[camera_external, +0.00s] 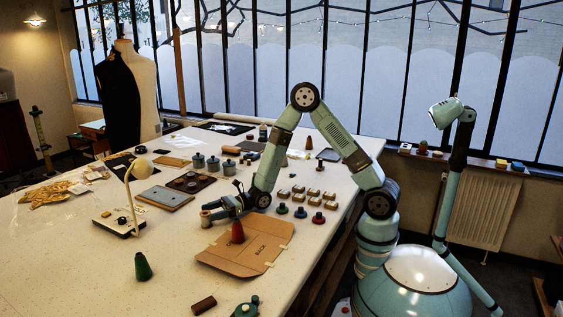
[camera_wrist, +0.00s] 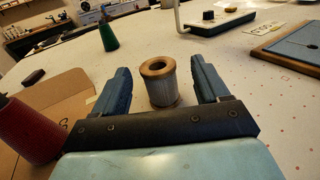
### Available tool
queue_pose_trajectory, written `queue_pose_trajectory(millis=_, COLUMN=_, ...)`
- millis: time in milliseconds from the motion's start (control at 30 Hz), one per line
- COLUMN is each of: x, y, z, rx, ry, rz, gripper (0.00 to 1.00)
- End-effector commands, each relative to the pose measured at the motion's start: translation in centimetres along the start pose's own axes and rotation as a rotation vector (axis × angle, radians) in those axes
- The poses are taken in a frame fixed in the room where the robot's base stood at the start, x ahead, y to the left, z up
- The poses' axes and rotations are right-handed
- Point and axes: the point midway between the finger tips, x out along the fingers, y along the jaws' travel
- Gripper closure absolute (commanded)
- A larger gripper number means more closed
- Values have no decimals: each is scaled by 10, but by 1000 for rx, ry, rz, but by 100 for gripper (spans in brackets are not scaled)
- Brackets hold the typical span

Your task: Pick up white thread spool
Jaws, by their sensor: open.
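A pale grey-white thread spool (camera_wrist: 160,86) with wooden ends stands upright on the table, between the two fingers of my gripper (camera_wrist: 161,66) in the wrist view. The fingers are open, with a visible gap on each side of the spool. In the external view my gripper (camera_external: 216,207) is low over the table, and the spool (camera_external: 206,217) shows at its fingers, partly hidden by them.
A red thread cone (camera_external: 237,232) stands on a flat cardboard piece (camera_external: 222,258), close beside my gripper's left in the wrist view. A green cone (camera_external: 142,266) stands farther off. A white lamp (camera_external: 118,222) and framed board (camera_external: 165,197) are nearby. Several small spools stand right.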

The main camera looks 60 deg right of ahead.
Motion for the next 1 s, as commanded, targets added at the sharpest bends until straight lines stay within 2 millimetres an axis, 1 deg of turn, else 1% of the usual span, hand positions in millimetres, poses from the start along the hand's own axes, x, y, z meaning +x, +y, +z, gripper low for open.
queue_pose_trajectory(millis=300, x=39, y=2, z=0, rx=-1, ry=0, rz=2, gripper=26)
queue_pose_trajectory(millis=400, x=48, y=2, z=0, rx=-1, ry=0, rz=1, gripper=26)
queue_pose_trajectory(millis=500, x=51, y=2, z=0, rx=-1, ry=0, rz=0, gripper=26)
queue_pose_trajectory(millis=700, x=51, y=2, z=1, rx=-1, ry=0, rz=0, gripper=26)
queue_pose_trajectory(millis=1000, x=51, y=2, z=1, rx=-2, ry=0, rz=1, gripper=54)
